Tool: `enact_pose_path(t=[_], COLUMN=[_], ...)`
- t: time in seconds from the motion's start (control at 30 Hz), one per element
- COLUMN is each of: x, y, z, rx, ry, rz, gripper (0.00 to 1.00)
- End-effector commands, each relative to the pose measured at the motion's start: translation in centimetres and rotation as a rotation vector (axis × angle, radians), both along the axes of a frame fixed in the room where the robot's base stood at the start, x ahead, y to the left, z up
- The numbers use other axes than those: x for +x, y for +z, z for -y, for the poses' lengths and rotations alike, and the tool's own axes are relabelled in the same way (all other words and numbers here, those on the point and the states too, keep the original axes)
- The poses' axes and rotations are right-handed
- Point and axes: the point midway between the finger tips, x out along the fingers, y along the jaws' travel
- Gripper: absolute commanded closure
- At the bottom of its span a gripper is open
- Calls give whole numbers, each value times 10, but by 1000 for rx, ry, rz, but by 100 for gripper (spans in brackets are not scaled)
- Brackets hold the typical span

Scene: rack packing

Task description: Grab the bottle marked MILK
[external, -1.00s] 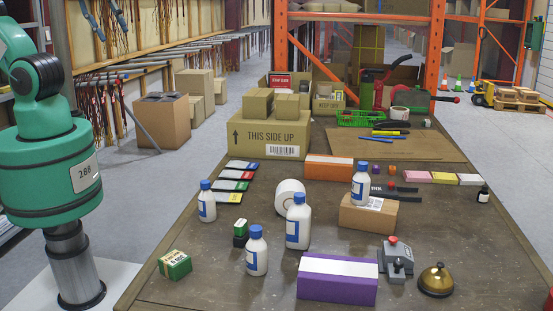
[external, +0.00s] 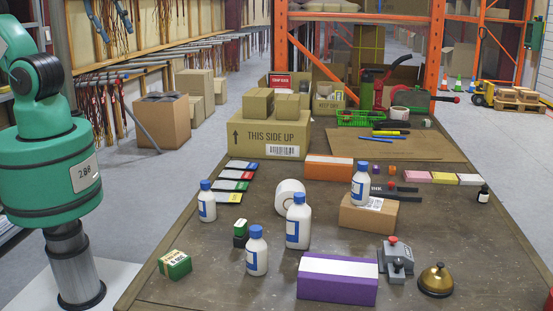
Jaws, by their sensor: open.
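Several white bottles with blue caps and blue labels stand upright on the brown table. One bottle (external: 207,205) is at the left, one (external: 256,255) at the front left, and one taller bottle (external: 298,225) near the middle. Another bottle (external: 360,187) stands on a small cardboard box (external: 368,213). The label writing is too small to read, so I cannot tell which is marked MILK. My gripper is out of view; only my green arm shows at the left edge.
A purple and white box (external: 337,280), a grey device with a red knob (external: 396,262) and a brass bell (external: 436,281) are at the front. A white roll (external: 290,196) stands behind the tall bottle. A large carton (external: 269,135) stands behind.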

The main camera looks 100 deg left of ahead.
Motion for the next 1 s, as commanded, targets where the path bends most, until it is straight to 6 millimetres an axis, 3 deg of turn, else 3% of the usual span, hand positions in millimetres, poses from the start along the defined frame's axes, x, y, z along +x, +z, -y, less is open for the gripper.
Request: enact_pose_path(t=[0.27, 0.47, 0.77, 1.0], x=[53, 96, 155, 195], y=[-22, -50, -109, -170], z=[7, 14, 27, 38], rx=[-16, -28, -40, -43], ry=[21, 41, 73, 102], rz=[-77, -140, -233, -308], gripper=[41, 41, 41, 41])
